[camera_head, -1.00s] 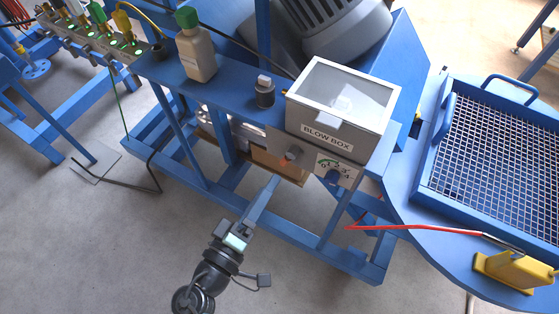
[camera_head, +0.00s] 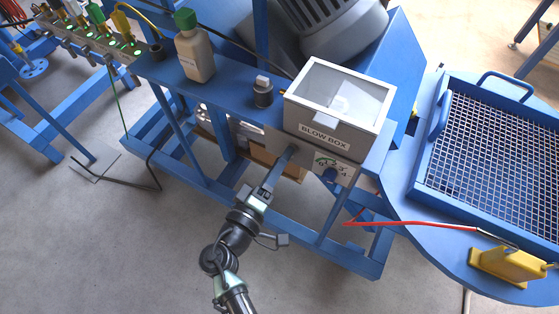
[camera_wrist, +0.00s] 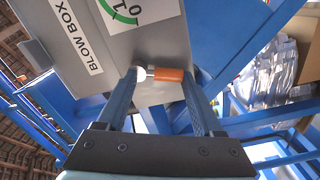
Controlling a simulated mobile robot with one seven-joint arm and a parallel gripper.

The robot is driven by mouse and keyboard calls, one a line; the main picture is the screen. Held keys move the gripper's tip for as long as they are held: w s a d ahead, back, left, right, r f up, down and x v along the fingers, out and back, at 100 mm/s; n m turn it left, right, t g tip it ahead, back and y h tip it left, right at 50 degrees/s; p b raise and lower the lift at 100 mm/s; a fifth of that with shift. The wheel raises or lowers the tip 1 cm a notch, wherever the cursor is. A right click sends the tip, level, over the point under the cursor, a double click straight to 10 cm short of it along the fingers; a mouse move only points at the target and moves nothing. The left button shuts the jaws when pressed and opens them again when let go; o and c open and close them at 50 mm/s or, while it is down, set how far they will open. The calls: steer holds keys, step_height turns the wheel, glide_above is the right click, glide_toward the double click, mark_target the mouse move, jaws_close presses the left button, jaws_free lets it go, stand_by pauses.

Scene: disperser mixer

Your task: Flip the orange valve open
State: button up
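The orange valve (camera_wrist: 172,74) shows in the wrist view as a short orange handle lying crosswise, with a white rounded end at its left. It sits at the lower edge of the grey panel under the blow box. My gripper (camera_wrist: 160,84) is open, with its two fingers apart and the handle across the gap between their tips. The right fingertip meets or overlaps the handle's right end; contact is unclear. In the head view my gripper (camera_head: 290,152) reaches the panel just below the blow box (camera_head: 336,105) and hides the valve.
A dial with a green arc (camera_head: 332,166) is right of my gripper. A dark knob fitting (camera_head: 263,92) and a green-capped bottle (camera_head: 195,52) stand on the blue frame. Floor in front is clear.

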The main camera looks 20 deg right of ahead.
steer(key=c, duration=0.7)
steer(key=n, duration=0.4)
steer(key=shift+s+d+f, duration=0.15)
steer(key=shift+s+d, duration=0.15)
steer(key=shift+s, duration=0.1)
steer(key=shift+c, duration=0.2)
steer(key=o, duration=1.4)
steer(key=b+v, duration=0.2)
steer(key=v, duration=1.1)
